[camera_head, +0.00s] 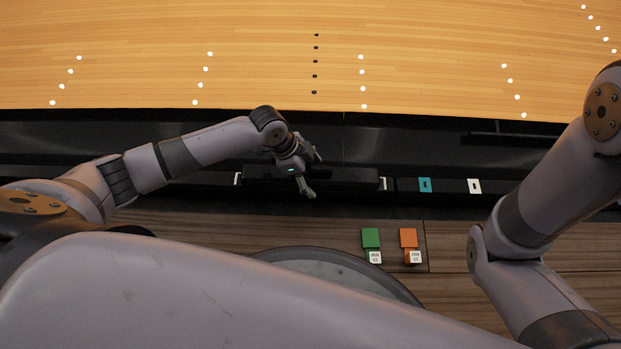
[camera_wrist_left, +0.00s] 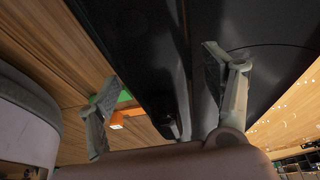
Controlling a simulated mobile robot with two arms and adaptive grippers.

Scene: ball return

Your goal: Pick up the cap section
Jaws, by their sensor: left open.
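The cap section appears to be the long black piece (camera_head: 352,181) lying along the dark channel between two white end marks in the head view. Its exact edges are hard to tell against the other black surfaces. My left gripper (camera_head: 309,186) is above or at the middle of this piece, fingers towards it. In the left wrist view the gripper (camera_wrist_left: 165,100) is open, its fingers spread on either side of a long black body (camera_wrist_left: 145,55). I cannot tell whether they touch it. Nothing is held. My right gripper is out of view.
A teal marker (camera_head: 425,185) and a white marker (camera_head: 474,186) sit on the black rail to the right. Green (camera_head: 370,238) and orange (camera_head: 408,238) tagged pieces lie on the wood floor nearer me. The wooden lane (camera_head: 260,60) stretches beyond.

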